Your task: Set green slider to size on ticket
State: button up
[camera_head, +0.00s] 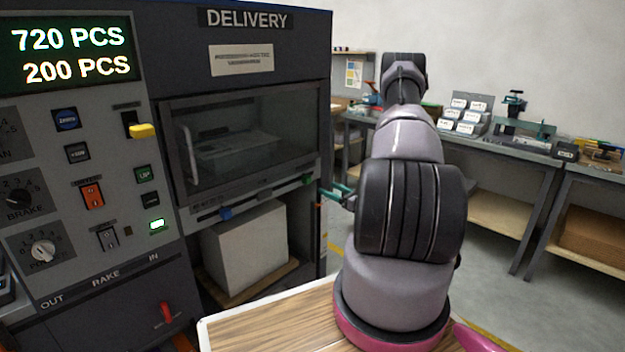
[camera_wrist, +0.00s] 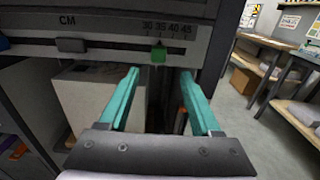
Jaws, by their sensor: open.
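The green slider (camera_wrist: 158,54) sits on a pale rail marked CM, just below the scale 30, 35, 40, 45. It stands near the 35 mark; the exact reading is too small to tell. In the head view the green slider (camera_head: 308,178) is at the right end of the rail. My gripper (camera_wrist: 160,73) is open and empty, its teal fingertips to either side of and just below the slider, apparently not touching it. My gripper (camera_head: 338,191) also shows at the machine's right edge, partly hidden by my arm. No readable ticket with a size is in view.
A grey slider (camera_wrist: 71,45) and a blue slider (camera_head: 225,213) share the rail to the left. A glazed door (camera_head: 240,140) is above, a white block (camera_head: 245,250) below. A label with illegible print (camera_head: 241,58) hangs under DELIVERY. Workbenches (camera_head: 500,150) stand behind right.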

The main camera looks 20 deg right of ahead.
aim_at(309, 180)
jog(key=x, duration=1)
jog(key=shift+w+a, duration=0.1)
grip_shut()
dwell(1.1)
